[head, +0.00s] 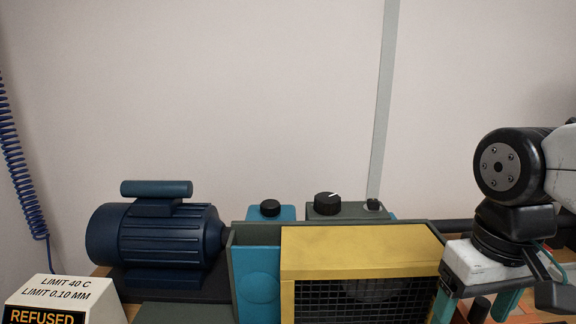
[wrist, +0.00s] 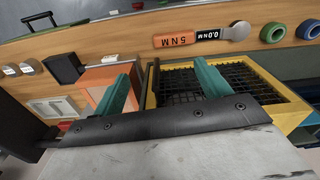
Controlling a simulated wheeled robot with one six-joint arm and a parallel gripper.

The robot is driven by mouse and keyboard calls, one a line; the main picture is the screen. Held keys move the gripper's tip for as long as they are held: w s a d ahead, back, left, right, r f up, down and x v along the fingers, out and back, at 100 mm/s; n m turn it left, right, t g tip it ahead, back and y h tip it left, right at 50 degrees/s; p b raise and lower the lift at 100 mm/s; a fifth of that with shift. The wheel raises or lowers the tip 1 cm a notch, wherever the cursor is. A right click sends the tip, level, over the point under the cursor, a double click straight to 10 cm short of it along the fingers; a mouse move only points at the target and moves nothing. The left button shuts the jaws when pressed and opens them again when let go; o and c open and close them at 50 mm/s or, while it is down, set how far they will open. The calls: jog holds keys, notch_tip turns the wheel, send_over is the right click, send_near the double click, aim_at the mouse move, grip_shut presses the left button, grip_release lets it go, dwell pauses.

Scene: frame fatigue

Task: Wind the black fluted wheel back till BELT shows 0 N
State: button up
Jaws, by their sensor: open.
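A black knob with a white mark (head: 327,203) sits on a grey box behind the yellow guard in the head view. A smaller black knob (head: 270,208) tops a blue housing left of it. I cannot tell whether either is the fluted wheel. No BELT reading is legible in either view. My gripper (head: 474,303) is at the lower right of the head view, right of the guard and apart from both knobs. Its teal fingers are spread, also in the wrist view (wrist: 162,86), and hold nothing visible. A small dark cylinder (head: 479,309) shows between them in the head view.
The yellow mesh guard (head: 355,257) stands beside my gripper; its yellow frame (wrist: 283,98) shows in the wrist view. A dark blue motor (head: 165,235) is at left, near a REFUSED sign (head: 55,290). An orange 5 NM tool (wrist: 178,40) lies on the bench.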

jog(key=shift+m+t, duration=0.5)
jog(key=shift+t, duration=0.1)
jog(key=s+d, duration=0.2)
jog(key=s, duration=0.1)
jog(key=shift+s+f, duration=0.1)
jog(key=shift+s, duration=0.15)
jog(key=shift+f, duration=0.1)
dwell(0.6)
